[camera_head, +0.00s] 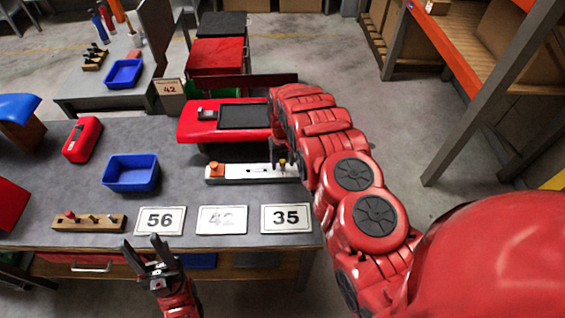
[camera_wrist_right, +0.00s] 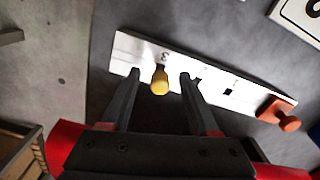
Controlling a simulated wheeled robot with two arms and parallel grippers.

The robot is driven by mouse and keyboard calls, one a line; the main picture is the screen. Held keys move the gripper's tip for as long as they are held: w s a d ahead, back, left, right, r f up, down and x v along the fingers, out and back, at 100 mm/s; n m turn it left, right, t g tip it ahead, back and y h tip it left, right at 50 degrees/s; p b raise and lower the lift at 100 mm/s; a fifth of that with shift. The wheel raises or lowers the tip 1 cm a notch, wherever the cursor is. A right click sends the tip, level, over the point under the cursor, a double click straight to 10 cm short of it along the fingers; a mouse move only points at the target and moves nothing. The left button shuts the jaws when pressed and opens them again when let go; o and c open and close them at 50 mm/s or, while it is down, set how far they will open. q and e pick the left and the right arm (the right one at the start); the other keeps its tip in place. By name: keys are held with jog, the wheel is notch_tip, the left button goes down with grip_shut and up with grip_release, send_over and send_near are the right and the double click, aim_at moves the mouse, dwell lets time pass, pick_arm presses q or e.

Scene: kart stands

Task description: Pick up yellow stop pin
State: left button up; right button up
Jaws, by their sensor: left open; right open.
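The yellow stop pin (camera_wrist_right: 160,82) stands in the white bar near its end marked 3. In the head view the yellow pin (camera_head: 282,163) shows at the right end of the white bar (camera_head: 240,172), partly beside my right arm. My right gripper (camera_wrist_right: 160,76) is open, with one finger on each side of the yellow pin in the wrist view; I cannot tell whether they touch it. In the head view my right gripper (camera_head: 278,155) is largely hidden by its arm. My left gripper (camera_head: 147,245) is open and empty at the table's front edge.
An orange block with a knob (camera_wrist_right: 278,112) sits at the bar's other end. On the table (camera_head: 85,185) are a blue bin (camera_head: 131,173), number cards (camera_head: 223,220), a wooden pin rack (camera_head: 88,223) and a red kart (camera_head: 200,122). A shelf rack (camera_head: 470,100) stands right.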

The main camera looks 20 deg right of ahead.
grip_shut()
jog(key=shift+r, duration=0.15)
dwell(0.5)
